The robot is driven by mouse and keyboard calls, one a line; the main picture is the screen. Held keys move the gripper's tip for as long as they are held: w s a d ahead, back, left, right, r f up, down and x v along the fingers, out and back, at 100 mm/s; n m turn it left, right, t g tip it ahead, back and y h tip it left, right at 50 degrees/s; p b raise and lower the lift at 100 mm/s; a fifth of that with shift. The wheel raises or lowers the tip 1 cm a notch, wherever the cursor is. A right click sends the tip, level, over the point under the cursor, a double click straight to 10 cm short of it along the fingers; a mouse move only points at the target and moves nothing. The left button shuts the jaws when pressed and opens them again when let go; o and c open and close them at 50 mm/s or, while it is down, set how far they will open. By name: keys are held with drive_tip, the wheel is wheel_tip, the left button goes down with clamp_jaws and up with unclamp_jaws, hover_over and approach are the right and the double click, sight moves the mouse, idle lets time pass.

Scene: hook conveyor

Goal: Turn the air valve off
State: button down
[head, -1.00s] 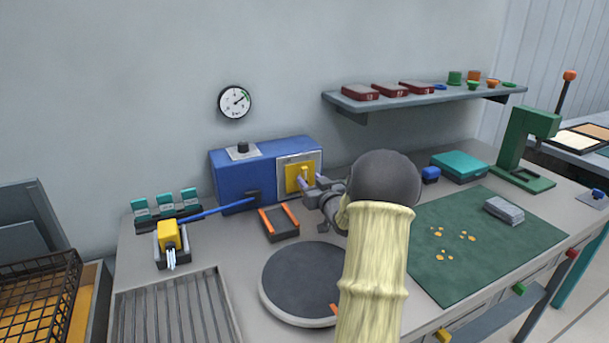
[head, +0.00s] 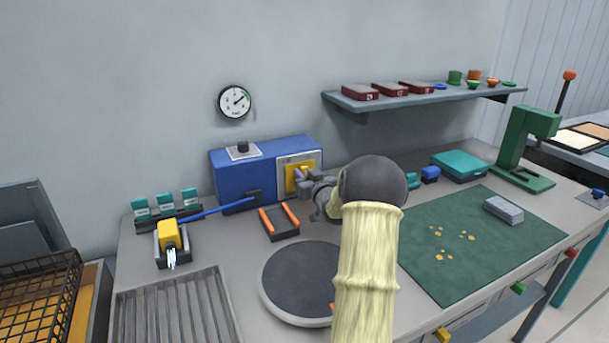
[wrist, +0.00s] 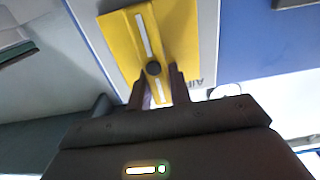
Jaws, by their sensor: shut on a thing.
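The air valve is a yellow piece (head: 292,182) on a pale plate (head: 284,164) on the front of the blue box (head: 235,181). In the wrist view the yellow valve (wrist: 120,42) has a white stripe and a dark round pivot. My gripper (wrist: 158,88) has its two fingers on either side of the valve's handle end, near the pivot, and is shut on it. In the head view my gripper (head: 302,182) is at the box front, and my wrist and arm hide part of the valve. Part of the lettering "AIR" shows beside the valve in the wrist view.
A gauge (head: 234,102) hangs on the wall above the box. A blue bar (head: 215,209) is at left, a green mat (head: 520,245) at right. A shelf (head: 380,103) is above.

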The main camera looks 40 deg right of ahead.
drive_tip(key=shift+m+p, duration=0.3)
drive_tip(key=m+p, duration=0.1)
drive_tip(key=m, duration=0.1)
drive_tip(key=d+m+p, duration=0.1)
drive_tip(key=m+p, duration=0.1)
drive_tip(key=shift+s, duration=0.15)
drive_tip(key=m+p, duration=0.1)
drive_tip(key=m, duration=0.2)
drive_tip(key=d+f+m+p, duration=0.1)
drive_tip(key=m+p, duration=0.1)
drive_tip(key=m, duration=0.1)
drive_tip(key=m+p, duration=0.2)
drive_tip(key=m, duration=0.1)
drive_tip(key=shift+s+d+f, duration=0.15)
drive_tip(key=shift+f, duration=0.1)
drive_tip(key=m, duration=0.2)
drive_tip(key=f+m+p, duration=0.1)
drive_tip(key=m, duration=0.1)
drive_tip(key=shift+f+m, duration=0.1)
drive_tip(key=shift+m, duration=0.2)
drive_tip(key=c, duration=1.3)
unclamp_jaws()
